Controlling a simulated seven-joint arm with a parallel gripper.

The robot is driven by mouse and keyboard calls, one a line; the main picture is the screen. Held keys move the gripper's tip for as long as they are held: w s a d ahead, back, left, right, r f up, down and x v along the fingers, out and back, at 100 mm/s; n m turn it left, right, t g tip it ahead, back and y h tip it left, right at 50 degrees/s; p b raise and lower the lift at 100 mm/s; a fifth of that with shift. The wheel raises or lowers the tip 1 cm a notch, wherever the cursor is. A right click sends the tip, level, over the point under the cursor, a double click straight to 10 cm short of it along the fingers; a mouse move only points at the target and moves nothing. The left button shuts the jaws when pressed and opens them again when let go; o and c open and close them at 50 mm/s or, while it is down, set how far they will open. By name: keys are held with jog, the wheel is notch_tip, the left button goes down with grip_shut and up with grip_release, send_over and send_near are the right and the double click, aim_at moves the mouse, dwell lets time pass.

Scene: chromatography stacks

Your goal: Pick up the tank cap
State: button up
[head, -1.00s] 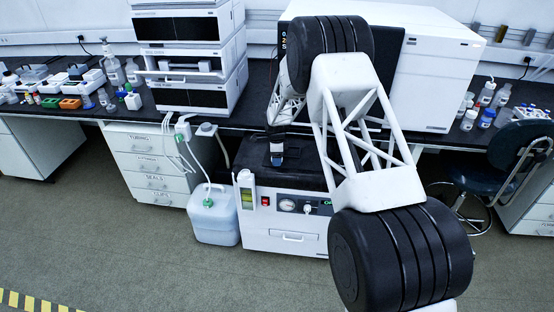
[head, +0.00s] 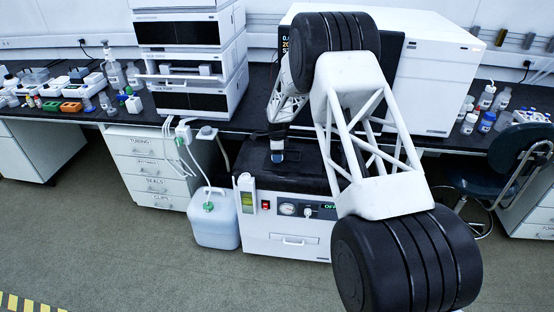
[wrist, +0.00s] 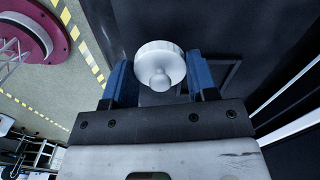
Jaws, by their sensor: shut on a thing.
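The tank cap, a round white disc with a small knob on top (wrist: 159,62), is between the two blue fingers of my gripper (wrist: 160,84) in the wrist view. The fingers are shut on it from both sides. In the head view my gripper (head: 277,156) points down over the black top of a white floor-standing unit (head: 285,235). The cap cannot be made out there. In the wrist view a dark square outline (wrist: 226,80) shows on the black surface below, partly covered by the cap and a finger.
A white instrument stack (head: 190,60) stands on the bench to the left, and a large white instrument (head: 440,80) stands behind my arm. A jug (head: 213,222) with tubing is left of the unit. A dark chair (head: 490,170) stands at the right. The front floor is open.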

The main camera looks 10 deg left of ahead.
jog(key=s+d+r, duration=0.1)
jog(key=s+d, duration=0.1)
jog(key=s, duration=0.5)
jog(key=s+d, duration=0.3)
jog(key=s, duration=0.5)
jog(key=shift+r, duration=0.4)
jog(key=shift+s, duration=0.1)
notch_tip(320, 180, up, 4)
send_over(245, 175)
jog(key=shift+s+d, duration=0.1)
jog(key=shift+s, duration=0.05)
jog(key=shift+f, duration=0.25)
dwell(0.3)
jog(key=shift+f, duration=2.95)
jog(key=shift+f, duration=0.2)
dwell(0.5)
